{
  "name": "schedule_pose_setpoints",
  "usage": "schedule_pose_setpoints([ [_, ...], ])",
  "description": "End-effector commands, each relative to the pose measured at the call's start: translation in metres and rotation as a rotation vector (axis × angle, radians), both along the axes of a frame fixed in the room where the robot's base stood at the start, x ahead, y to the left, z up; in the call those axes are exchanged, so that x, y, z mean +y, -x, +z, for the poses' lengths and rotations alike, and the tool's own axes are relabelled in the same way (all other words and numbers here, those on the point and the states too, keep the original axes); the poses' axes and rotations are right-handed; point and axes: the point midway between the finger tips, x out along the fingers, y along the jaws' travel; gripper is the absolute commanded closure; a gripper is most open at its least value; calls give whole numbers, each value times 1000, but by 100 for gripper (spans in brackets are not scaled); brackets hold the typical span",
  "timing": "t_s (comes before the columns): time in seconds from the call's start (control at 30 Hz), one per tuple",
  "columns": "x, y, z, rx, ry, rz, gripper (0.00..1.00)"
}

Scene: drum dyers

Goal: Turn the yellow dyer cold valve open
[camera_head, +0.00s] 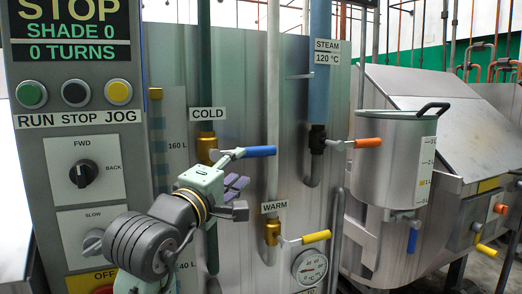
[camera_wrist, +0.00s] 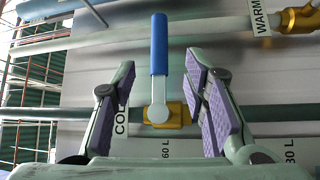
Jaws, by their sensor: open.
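The cold valve has a blue lever handle (camera_head: 260,151) on a brass body (camera_head: 205,148), below the COLD label (camera_head: 207,114) on a dark green pipe. The handle points right, roughly level, across the pipe. My gripper (camera_head: 236,186) is just below the handle in the head view, apart from it. In the wrist view the open purple-padded fingers (camera_wrist: 158,110) stand on both sides of the valve. The blue handle (camera_wrist: 159,44) lies beyond the fingertips, between their lines, and the brass body (camera_wrist: 176,115) sits between the fingers. Nothing is held.
A yellow WARM lever (camera_head: 316,236) is lower right, with a gauge (camera_head: 310,266) below it. An orange STEAM lever (camera_head: 368,143) is to the right, next to a steel tank (camera_head: 392,165). A control panel (camera_head: 82,130) with buttons and knobs stands at left.

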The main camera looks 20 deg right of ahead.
Motion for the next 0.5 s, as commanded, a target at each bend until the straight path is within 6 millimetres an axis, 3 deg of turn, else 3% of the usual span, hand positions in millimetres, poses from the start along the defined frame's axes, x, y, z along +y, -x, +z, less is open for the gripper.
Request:
schedule_pose_setpoints([
  [0.5, -59, -61, 14, 1, 0, -1, 60],
])
